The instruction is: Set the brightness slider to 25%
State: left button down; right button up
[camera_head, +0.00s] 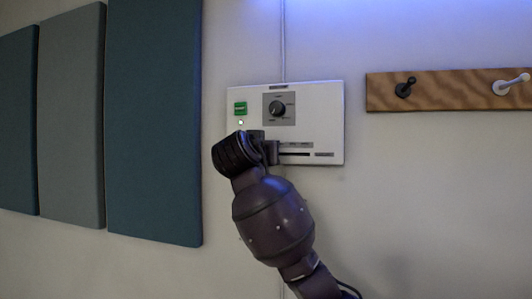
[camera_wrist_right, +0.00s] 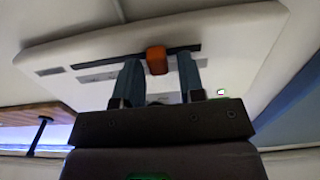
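A white control panel (camera_head: 318,115) is mounted on the wall. Its brightness slider has a dark slot, partly visible in the head view (camera_head: 296,154). In the wrist view the orange slider knob (camera_wrist_right: 157,60) sits on the dark slot (camera_wrist_right: 110,60). My right gripper (camera_head: 270,150) is at the panel's lower left part and hides the knob in the head view. In the wrist view its two fingers (camera_wrist_right: 160,75) are apart, one on each side of the knob. My left gripper is not in view.
A black dial (camera_head: 278,108) and a green button (camera_head: 240,108) are on the panel above the slider. A wooden hook rail (camera_head: 440,90) is on the wall to the right. Blue and grey wall panels (camera_head: 150,120) stand at the left. The wall below the rail is clear.

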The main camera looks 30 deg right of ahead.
jog(key=shift+o, duration=0.4)
jog(key=shift+s, duration=0.1)
jog(key=b+v, duration=0.2)
jog(key=v, duration=0.8)
jog(key=shift+s+a, duration=0.25)
